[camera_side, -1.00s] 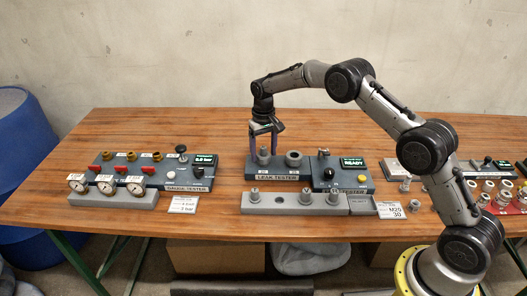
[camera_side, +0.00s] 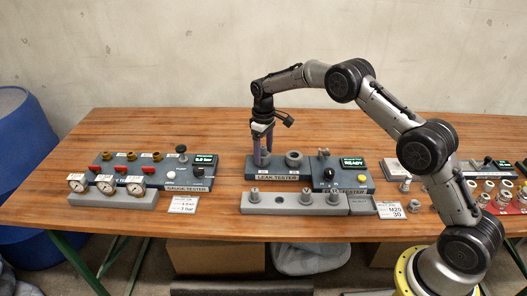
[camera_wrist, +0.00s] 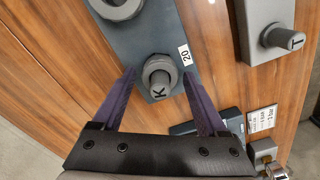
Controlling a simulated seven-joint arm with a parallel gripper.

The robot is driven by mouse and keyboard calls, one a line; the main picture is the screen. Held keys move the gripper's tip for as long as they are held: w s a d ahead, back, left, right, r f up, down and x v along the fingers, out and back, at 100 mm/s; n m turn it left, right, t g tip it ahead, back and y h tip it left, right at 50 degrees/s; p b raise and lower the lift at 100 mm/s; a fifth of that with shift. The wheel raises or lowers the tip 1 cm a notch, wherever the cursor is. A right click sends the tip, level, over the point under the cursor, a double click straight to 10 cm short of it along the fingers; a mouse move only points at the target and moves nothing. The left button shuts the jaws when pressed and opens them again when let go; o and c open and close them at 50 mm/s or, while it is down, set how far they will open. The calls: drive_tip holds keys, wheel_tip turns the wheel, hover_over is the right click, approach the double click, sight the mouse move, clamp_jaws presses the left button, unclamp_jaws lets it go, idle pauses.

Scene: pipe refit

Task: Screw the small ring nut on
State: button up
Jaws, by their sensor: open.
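My gripper (camera_side: 262,157) is open over the left port of the leak tester (camera_side: 234,169). In the wrist view its purple fingers (camera_wrist: 159,74) stand on either side of a grey stud marked K (camera_wrist: 157,90), with gaps on both sides. A grey ring (camera_wrist: 160,62) surrounds the stud; I cannot tell if this is the small ring nut or how far it is threaded. In the side view the fingers mostly hide the stud. A wider grey ring (camera_side: 293,159) sits on the right port; it also shows in the wrist view (camera_wrist: 116,8).
A grey rack (camera_side: 278,207) with several upright studs stands in front of the tester. A control box (camera_side: 340,175) reading READY adjoins it on the right. Gauge testers (camera_side: 150,172) stand left, and a red tray (camera_side: 495,200) of fittings far right. Bare wood lies behind.

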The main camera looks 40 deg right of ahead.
drive_tip(key=m, duration=0.6)
idle(0.6)
clamp_jaws()
idle(0.3)
drive_tip(key=m, duration=0.5)
drive_tip(key=shift+m, duration=0.5)
